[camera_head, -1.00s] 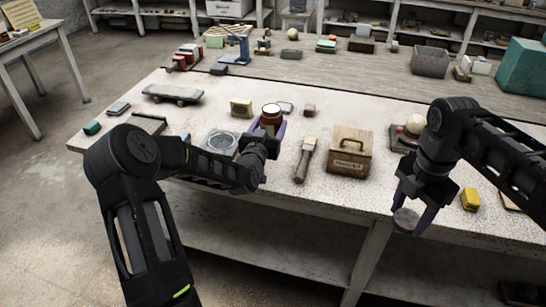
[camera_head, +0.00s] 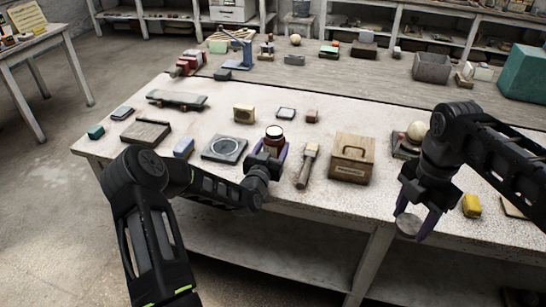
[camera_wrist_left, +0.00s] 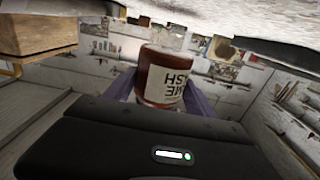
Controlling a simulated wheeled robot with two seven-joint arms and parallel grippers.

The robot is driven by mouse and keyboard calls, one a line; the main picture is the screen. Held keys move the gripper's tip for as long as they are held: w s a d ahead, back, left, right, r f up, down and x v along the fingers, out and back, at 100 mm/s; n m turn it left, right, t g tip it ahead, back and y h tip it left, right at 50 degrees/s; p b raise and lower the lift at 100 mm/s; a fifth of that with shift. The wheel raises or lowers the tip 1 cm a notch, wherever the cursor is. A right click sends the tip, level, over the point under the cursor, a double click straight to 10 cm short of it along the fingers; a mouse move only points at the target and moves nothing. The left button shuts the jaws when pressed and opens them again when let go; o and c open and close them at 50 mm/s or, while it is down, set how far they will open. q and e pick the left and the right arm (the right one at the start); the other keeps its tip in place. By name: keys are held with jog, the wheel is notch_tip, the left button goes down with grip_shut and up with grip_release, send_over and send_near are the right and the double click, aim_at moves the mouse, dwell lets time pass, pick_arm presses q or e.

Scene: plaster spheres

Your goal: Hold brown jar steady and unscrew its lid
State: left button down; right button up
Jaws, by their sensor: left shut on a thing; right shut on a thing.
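The brown jar (camera_head: 274,145) stands upright at the table's front half, and its reddish top with a pale rim shows no lid on it. My left gripper (camera_head: 269,155) is shut around its sides. In the left wrist view the jar (camera_wrist_left: 158,72), with a white label, sits between the two purple fingers. My right gripper (camera_head: 413,218) is shut on a round grey lid (camera_head: 408,225), held in front of the table's front edge, well right of the jar. Whether the jar's base touches the table is hidden.
A grey square plate with a ring (camera_head: 224,148) lies left of the jar. A yellow block (camera_head: 471,206) lies right of my right gripper. Tabletop behind the jar is partly clear.

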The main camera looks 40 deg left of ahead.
aim_at(273, 156)
pick_arm(q)
notch_tip(273, 156, down, 3)
jog(key=shift+f+p, duration=0.2)
jog(key=shift+p, duration=0.15)
pick_arm(e)
jog(key=shift+r, duration=0.35)
pick_arm(q)
jog(key=shift+f, duration=0.3)
jog(key=shift+f, duration=0.1)
pick_arm(e)
jog(key=shift+f, duration=0.15)
pick_arm(q)
jog(key=shift+c, duration=1.5)
grip_release()
jog(key=shift+f, duration=0.1)
